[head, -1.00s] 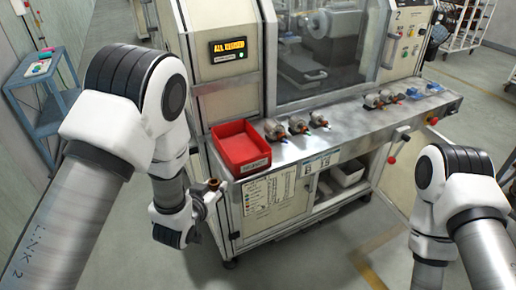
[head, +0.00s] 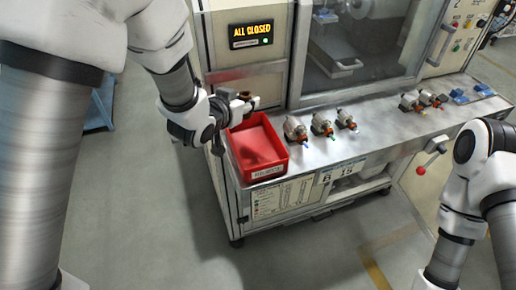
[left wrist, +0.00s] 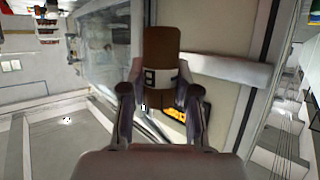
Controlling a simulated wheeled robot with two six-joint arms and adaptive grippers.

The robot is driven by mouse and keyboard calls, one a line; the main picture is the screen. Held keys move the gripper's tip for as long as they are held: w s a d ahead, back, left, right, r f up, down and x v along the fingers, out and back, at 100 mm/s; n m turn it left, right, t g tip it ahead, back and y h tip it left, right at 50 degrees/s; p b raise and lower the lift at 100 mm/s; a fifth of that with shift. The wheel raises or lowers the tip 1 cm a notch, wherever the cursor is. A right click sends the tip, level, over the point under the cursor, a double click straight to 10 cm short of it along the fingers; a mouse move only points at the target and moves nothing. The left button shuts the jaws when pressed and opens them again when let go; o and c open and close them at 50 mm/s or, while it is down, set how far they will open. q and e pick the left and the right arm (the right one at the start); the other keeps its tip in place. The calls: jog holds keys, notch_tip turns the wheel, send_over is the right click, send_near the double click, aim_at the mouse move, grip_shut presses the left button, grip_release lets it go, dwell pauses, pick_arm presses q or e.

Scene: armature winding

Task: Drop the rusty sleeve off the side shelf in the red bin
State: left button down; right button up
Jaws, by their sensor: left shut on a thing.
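The rusty sleeve (head: 246,97) is a small brown piece in my left gripper (head: 236,105), at the back left corner of the red bin. In the left wrist view the sleeve (left wrist: 162,44) is a brown cylinder with a pale marked band, between the fingers of the left gripper (left wrist: 161,92), which is shut on it. The red bin (head: 258,150) is an open tray on the left end of the machine's ledge; its visible inside looks empty. The side shelf (head: 100,108) is a blue stand, mostly hidden behind my left arm. My right gripper is out of view.
The machine's metal ledge (head: 375,128) runs right from the bin. Several motor-like parts, such as one (head: 295,129) close to the bin, stand on it. The machine's cabinet front with a lit "ALL CLOSED" sign (head: 252,32) rises behind the bin.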

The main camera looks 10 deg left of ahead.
aim_at(246, 116)
pick_arm(q)
jog(key=f, duration=0.1)
jog(key=b, duration=0.1)
jog(key=s+f, duration=0.1)
jog(key=shift+d+f+b, duration=0.25)
jog(key=shift+f+b, duration=0.1)
jog(key=shift+b, duration=0.05)
jog(key=shift+w+d+f+b, duration=0.3)
jog(key=shift+w+f, duration=0.55)
jog(key=shift+f, duration=0.05)
jog(key=shift+w+a, duration=0.1)
jog(key=shift+w, duration=0.05)
jog(key=shift+s+a+r, duration=0.1)
jog(key=shift+s+a, duration=0.05)
jog(key=shift+s, duration=0.05)
jog(key=c, duration=0.8)
grip_release()
jog(key=shift+s+r, duration=0.25)
jog(key=shift+s, duration=0.2)
jog(key=shift+o, duration=0.2)
jog(key=shift+w+f, duration=0.2)
jog(key=shift+w, duration=0.15)
jog(key=v, duration=0.7)
jog(key=shift+s+r, duration=0.15)
jog(key=shift+s, duration=0.2)
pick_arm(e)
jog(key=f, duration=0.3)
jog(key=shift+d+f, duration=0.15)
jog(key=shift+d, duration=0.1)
